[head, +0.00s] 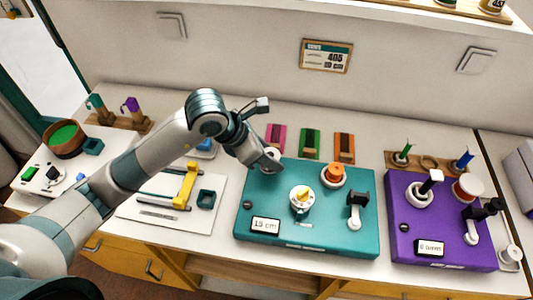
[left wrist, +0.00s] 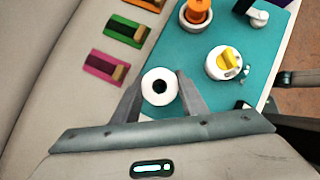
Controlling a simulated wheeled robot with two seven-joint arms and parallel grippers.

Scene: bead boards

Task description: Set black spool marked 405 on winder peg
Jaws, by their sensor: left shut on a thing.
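My left gripper (head: 270,163) reaches over the far left corner of the teal board (head: 262,205). In the left wrist view its two fingers (left wrist: 160,98) are shut on the sides of a round white-topped spool (left wrist: 160,80) with a dark hole in its centre. Part of its white rim shows in the head view (head: 273,154). Its sides and any 405 mark are hidden, and I cannot tell whether a peg stands under it. An orange spool (head: 334,172) sits in a white cup on the same board. My right gripper is not in view.
The teal board also bears a yellow-knobbed white dial (head: 301,198) and a black-topped post (head: 358,206). A purple board (head: 408,226) stands to the right. Pink, green and orange cards (head: 310,144) lie behind. Spools (head: 491,6) stand on the shelf.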

